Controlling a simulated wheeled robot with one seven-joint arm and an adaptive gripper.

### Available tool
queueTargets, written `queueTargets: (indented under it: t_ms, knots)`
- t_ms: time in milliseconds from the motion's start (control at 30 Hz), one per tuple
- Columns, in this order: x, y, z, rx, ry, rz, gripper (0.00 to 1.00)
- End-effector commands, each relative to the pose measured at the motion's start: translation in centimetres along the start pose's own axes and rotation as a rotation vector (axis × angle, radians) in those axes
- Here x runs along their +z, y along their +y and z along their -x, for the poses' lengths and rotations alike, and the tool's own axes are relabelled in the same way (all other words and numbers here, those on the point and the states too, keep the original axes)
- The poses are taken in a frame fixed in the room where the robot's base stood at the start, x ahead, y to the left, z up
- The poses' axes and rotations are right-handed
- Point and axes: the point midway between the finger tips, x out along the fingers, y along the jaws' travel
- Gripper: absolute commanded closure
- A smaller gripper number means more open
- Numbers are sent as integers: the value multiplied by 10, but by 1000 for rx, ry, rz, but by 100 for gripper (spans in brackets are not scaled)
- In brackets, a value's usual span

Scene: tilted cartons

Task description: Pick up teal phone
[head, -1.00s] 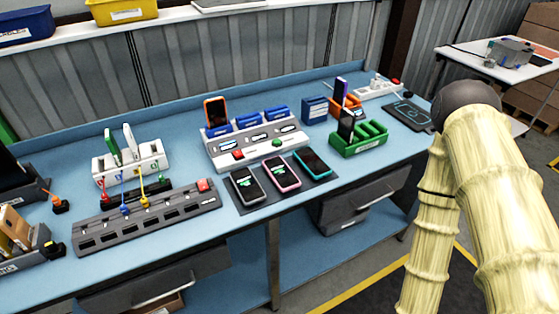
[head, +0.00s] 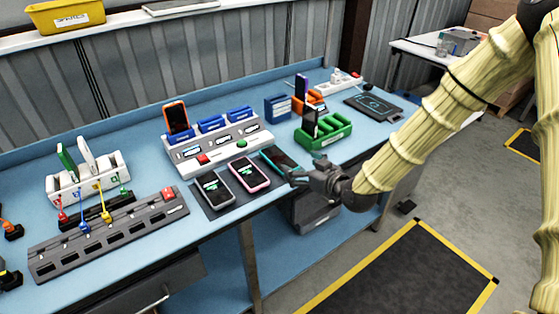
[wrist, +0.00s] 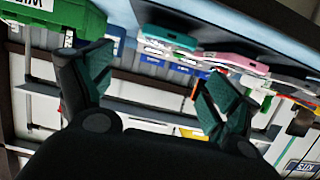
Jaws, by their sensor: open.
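The teal phone (head: 280,161) lies on a dark mat at the right end of a row of phones, partly hidden by my gripper in the head view. Its teal edge (wrist: 168,37) shows near the top of the wrist view. My gripper (head: 303,174) is at the phone's near right side, by the bench's front edge. In the wrist view its two fingers (wrist: 157,82) are spread apart with nothing between them. The phone's edge appears beyond the fingertips, between them. Whether a finger touches it is unclear.
A pink phone (head: 249,175) and a dark phone (head: 213,189) lie left of the teal one. A charging station (head: 195,152) stands behind them. A green rack (head: 338,131) holding a dark device stands behind and right of my gripper.

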Motion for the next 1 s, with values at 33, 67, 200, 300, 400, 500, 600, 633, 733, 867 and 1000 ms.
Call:
queueTargets:
  t_ms: [33, 67, 200, 300, 400, 500, 600, 633, 733, 867, 1000]
  knots:
    - [0, -1, -6, -2, -2, 0, 11]
    - [0, -1, -10, -2, -2, 0, 11]
    - [0, -1, -29, 0, -3, -1, 11]
    - [1, -1, -40, -1, -3, -1, 11]
    - [2, -2, -46, -2, -3, -2, 11]
    - [2, -2, -50, -1, -3, -2, 11]
    - [3, -2, -54, -2, -4, -2, 11]
    - [4, -2, -56, -2, -4, -3, 11]
    - [6, -2, -65, -1, -4, -3, 11]
    - [10, -3, -77, -1, -5, -3, 11]
    - [10, -3, -91, -1, -5, -3, 11]
